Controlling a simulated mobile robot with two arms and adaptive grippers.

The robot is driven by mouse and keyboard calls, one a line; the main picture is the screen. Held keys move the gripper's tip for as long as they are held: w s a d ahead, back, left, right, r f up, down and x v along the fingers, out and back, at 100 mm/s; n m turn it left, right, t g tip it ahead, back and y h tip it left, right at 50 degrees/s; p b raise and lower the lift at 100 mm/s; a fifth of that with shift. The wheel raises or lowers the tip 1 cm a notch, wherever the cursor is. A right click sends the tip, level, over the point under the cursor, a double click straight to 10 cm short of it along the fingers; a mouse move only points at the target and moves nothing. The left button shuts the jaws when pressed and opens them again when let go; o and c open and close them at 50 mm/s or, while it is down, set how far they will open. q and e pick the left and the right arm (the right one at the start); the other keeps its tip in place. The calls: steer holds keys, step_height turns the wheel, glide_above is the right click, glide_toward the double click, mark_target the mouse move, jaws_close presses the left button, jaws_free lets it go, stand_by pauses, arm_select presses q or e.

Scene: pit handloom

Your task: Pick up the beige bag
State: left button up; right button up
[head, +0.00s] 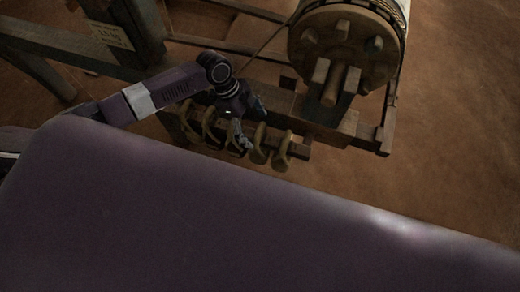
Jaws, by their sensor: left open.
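I cannot make out a beige bag in the head view. My left arm comes in from the left, and my left gripper (252,124) is open with its fingers pointing down and to the right. It is over a row of several yellowish-brown rounded pieces (282,152) on a wooden bar at the loom's side. I see nothing between its fingers. Whether the fingers touch the pieces is too small and dark to tell. My right gripper is not in view.
The wooden loom frame (365,130) stands behind the gripper. A large round wooden beam end (345,48) with pegs is at the upper right. A small paper label (110,36) is on a post at the upper left. The brown floor (450,140) is clear on the right.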

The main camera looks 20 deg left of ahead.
arm_select(q)
steer(key=x, duration=0.4)
steer(key=shift+f, duration=0.1)
steer(key=shift+c, duration=0.4)
steer(key=c, duration=1.8)
steer(key=shift+w, duration=0.2)
